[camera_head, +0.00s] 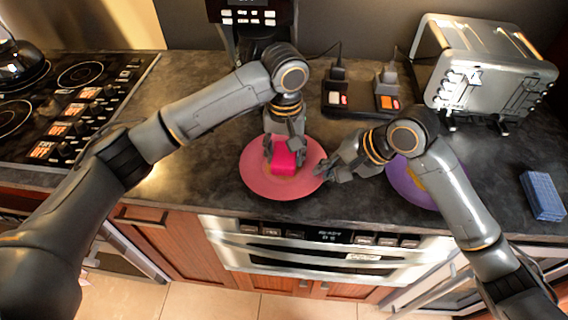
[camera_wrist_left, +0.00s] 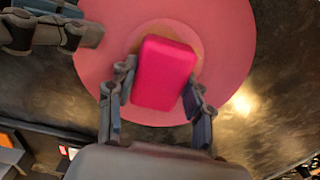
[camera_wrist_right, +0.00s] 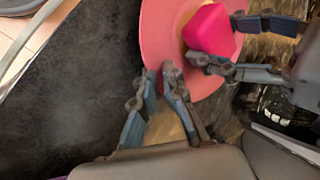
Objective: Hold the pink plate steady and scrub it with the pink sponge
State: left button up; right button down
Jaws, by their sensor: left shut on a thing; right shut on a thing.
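The pink plate (camera_head: 258,187) lies on the dark counter near its front edge, with a brownish patch around its middle. The pink sponge (camera_head: 284,160) is on the plate's middle. My left gripper (camera_head: 284,150) comes from above and is shut on the sponge, one finger on each side; this shows in the left wrist view (camera_wrist_left: 160,95). My right gripper (camera_head: 322,171) is at the plate's right rim, its fingers closed together on the rim in the right wrist view (camera_wrist_right: 160,78). Whether the sponge presses on the plate is hard to tell.
A purple plate (camera_head: 405,185) lies to the right, partly under my right arm. A blue sponge (camera_head: 543,195) is at the far right. A stove (camera_head: 60,105) is left.

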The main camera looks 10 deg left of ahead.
pick_arm(q)
jog(key=shift+s+a+f, duration=0.1)
jog(key=shift+s+f, duration=0.2)
jog(key=shift+s, duration=0.6)
pick_arm(e)
jog(key=shift+f, duration=0.1)
pick_arm(q)
jog(key=shift+o, duration=0.2)
jog(key=shift+w+r, duration=0.1)
jog(key=shift+w, duration=0.8)
pick_arm(e)
jog(key=shift+s, duration=0.15)
pick_arm(q)
jog(key=shift+s, duration=0.45)
jog(key=shift+c, duration=0.2)
jog(key=shift+s+r, duration=0.1)
jog(key=shift+s, duration=0.25)
jog(key=shift+w, duration=0.85)
jog(key=shift+w+r, duration=0.1)
jog(key=shift+r, duration=2.85)
jog(key=shift+a, duration=4.5)
